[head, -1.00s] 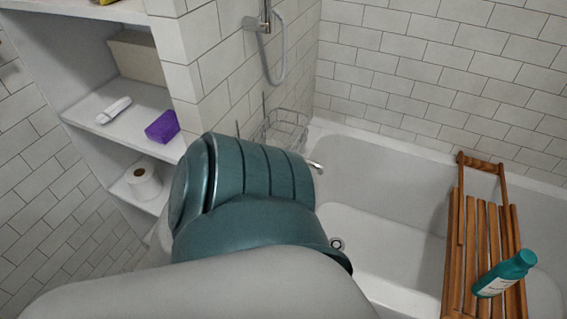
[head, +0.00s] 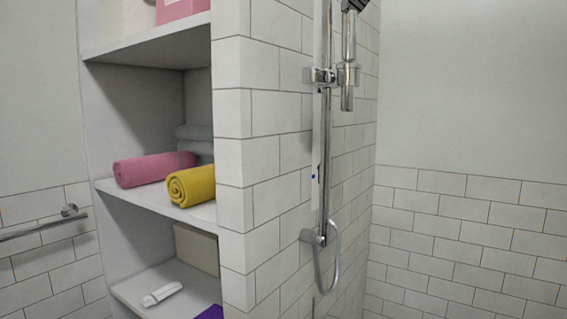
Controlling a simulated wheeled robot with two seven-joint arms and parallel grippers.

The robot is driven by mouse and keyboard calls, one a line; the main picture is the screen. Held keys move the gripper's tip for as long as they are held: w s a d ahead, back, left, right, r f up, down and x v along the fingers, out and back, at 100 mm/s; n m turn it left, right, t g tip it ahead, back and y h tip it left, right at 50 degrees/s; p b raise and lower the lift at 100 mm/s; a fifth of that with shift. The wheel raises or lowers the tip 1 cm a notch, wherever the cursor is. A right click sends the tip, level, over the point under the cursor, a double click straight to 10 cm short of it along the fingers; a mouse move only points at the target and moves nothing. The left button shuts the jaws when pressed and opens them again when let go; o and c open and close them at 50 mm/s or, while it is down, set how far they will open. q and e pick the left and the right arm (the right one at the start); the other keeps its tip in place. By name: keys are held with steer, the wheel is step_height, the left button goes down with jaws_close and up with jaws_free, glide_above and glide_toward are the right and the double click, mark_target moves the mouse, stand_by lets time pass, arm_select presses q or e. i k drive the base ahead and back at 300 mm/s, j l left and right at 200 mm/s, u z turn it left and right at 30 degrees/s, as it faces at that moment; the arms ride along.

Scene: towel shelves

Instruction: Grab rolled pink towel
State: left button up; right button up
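The rolled pink towel (head: 153,168) lies on a middle shelf of the wall niche, at the left of the head view. A rolled yellow towel (head: 191,186) lies on the same shelf, to its right and nearer the front edge. Folded grey-green towels (head: 195,140) are stacked behind them, partly hidden. Neither of my grippers shows in this view.
The white shelf (head: 210,211) meets a tiled wall edge (head: 236,180) on its right. A shower rail (head: 324,150) stands further right. A towel bar (head: 45,226) is at the left. The shelf below holds a beige box (head: 197,249), a white tube (head: 162,294) and a purple item (head: 209,312).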

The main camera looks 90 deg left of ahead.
mark_target(129, 172)
steer(key=u, duration=0.45)
steer(key=k+j+u, duration=0.1)
steer(key=u, duration=0.35)
steer(key=j+u, duration=0.2)
steer(key=u, duration=0.3)
steer(key=j+u, duration=0.15)
steer(key=u, duration=0.3)
steer(key=j+u, duration=0.1)
steer(key=u, duration=0.35)
steer(key=j+u, duration=0.15)
steer(key=u, duration=0.3)
steer(key=j+u, duration=0.1)
steer(key=u, duration=0.4)
steer(key=k+l+z, duration=0.1)
steer(key=k+z, duration=0.15)
steer(key=k, duration=0.1)
